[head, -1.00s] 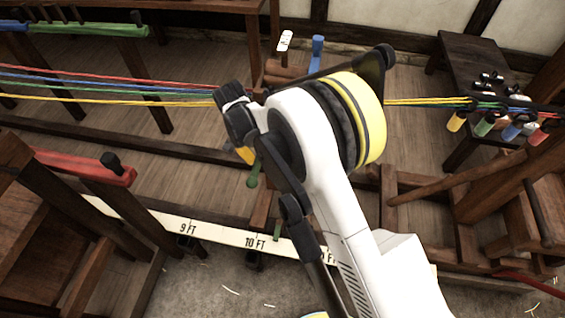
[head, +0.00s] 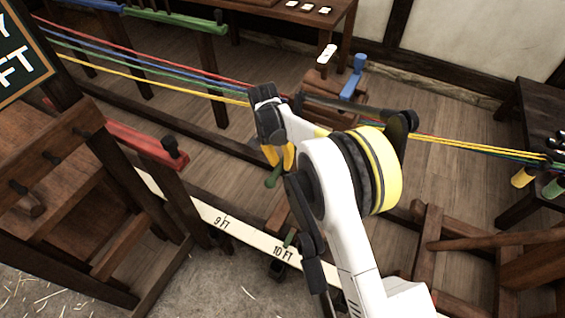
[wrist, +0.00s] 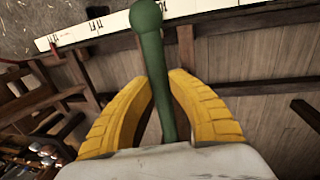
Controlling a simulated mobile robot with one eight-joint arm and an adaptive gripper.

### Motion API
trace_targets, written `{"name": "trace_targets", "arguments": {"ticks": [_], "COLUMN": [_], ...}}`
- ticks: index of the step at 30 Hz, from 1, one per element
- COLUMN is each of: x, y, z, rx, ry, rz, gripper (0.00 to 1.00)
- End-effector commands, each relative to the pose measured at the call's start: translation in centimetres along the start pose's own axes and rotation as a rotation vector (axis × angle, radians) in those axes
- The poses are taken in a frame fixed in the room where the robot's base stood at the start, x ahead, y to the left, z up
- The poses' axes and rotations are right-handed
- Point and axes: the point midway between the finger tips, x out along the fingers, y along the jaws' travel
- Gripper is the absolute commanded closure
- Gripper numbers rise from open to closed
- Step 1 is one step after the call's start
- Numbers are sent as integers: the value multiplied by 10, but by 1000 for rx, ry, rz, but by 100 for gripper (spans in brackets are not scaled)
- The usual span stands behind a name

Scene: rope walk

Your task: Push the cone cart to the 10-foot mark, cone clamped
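The cone cart (head: 322,88) stands across the stretched yarns in the head view, partly behind my arm, with a blue lever (head: 358,64) on its top. Its cone is hidden, so I cannot tell whether it is clamped. A green handle (head: 272,179) with a ball knob sticks out on the near side; it also shows in the wrist view (wrist: 152,60). My gripper's (head: 281,160) yellow fingers converge on both sides of the handle's rod and appear shut on it.
Red, blue, green and yellow yarns (head: 150,75) run across behind my gripper. A wooden frame with a red bar (head: 140,142) stands at left. A dark bench (head: 538,100) stands at right, and a wooden frame (head: 480,240) at lower right.

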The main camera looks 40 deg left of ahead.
Motion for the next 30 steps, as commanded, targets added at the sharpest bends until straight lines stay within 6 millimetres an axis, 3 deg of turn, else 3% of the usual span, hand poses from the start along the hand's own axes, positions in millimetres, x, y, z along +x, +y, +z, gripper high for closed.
{"name": "trace_targets", "arguments": {"ticks": [1,2,3,14,30], "x": [1,1,1,-7,-109], "y": [-1,-1,-1,0,0], "z": [1,1,1,0,0], "rx": [-1,-1,-1,-1,-1], "ry": [0,0,0,0,0], "rz": [-2,-2,-1,0,-1], "gripper": [66,57,56,56,56]}}
